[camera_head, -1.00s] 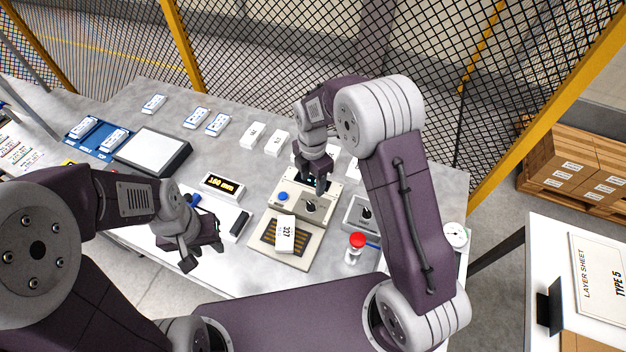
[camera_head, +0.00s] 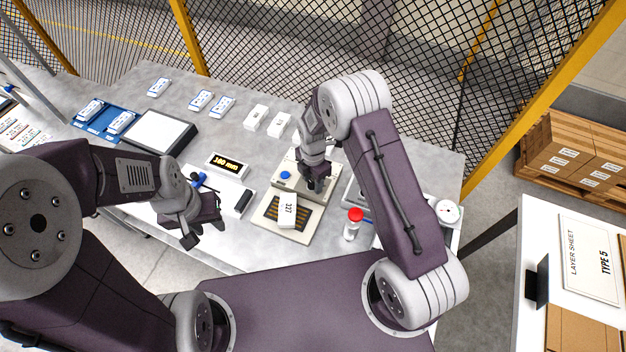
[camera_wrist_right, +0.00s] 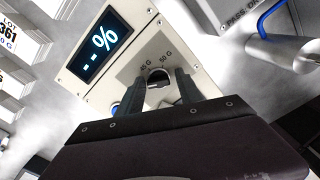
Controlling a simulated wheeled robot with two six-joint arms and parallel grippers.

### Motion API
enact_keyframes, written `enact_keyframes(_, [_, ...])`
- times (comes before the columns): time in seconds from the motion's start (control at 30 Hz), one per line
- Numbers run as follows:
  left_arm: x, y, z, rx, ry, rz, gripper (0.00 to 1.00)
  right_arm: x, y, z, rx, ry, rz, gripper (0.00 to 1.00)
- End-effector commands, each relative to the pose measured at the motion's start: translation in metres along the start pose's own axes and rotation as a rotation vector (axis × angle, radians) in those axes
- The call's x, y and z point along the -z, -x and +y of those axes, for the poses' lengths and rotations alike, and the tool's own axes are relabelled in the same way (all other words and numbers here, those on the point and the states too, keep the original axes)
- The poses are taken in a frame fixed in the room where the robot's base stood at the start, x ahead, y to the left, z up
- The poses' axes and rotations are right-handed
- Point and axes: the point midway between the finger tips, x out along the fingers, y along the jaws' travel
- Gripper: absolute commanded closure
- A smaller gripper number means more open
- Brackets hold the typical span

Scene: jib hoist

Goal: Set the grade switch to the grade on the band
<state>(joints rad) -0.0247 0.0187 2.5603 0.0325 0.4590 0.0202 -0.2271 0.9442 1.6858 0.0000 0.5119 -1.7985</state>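The grade switch (camera_wrist_right: 158,80) is a dark round knob on a beige box (camera_wrist_right: 125,60), marked 45 G and 50 G beside it. The box also stands mid-table in the head view (camera_head: 280,187). My right gripper (camera_wrist_right: 161,78) is open, one finger on each side of the knob; contact is unclear. In the head view my right gripper (camera_head: 316,187) hides the switch. A white pack (camera_head: 288,211) with dark print lies on a slotted plate in front of the box; its band cannot be read. My left gripper (camera_head: 205,233) is open and empty near the table's front edge.
The box's display (camera_wrist_right: 98,43) shows "--%". A blue button (camera_head: 285,174) sits on the box. A red-capped bottle (camera_head: 353,225) and a round gauge (camera_head: 447,212) stand to the right. White packs (camera_head: 256,117) lie behind. A mesh fence borders the back.

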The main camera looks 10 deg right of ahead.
Motion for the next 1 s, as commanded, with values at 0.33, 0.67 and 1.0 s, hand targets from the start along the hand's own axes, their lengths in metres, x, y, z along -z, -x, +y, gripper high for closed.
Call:
enact_keyframes(0.33, [0.0,0.0,0.0,0.0,0.0,0.0,0.64,0.0,0.0,0.0,0.0,-0.003,0.0,1.0])
enact_keyframes(0.67, [0.0,-0.005,0.0,0.0,0.0,0.0,0.64,0.0,-0.001,0.0,0.0,-0.124,0.0,1.0])
enact_keyframes(1.0, [-0.001,-0.012,0.0,0.0,0.0,0.0,0.64,0.0,-0.001,-0.002,-0.001,-0.427,0.0,1.0])
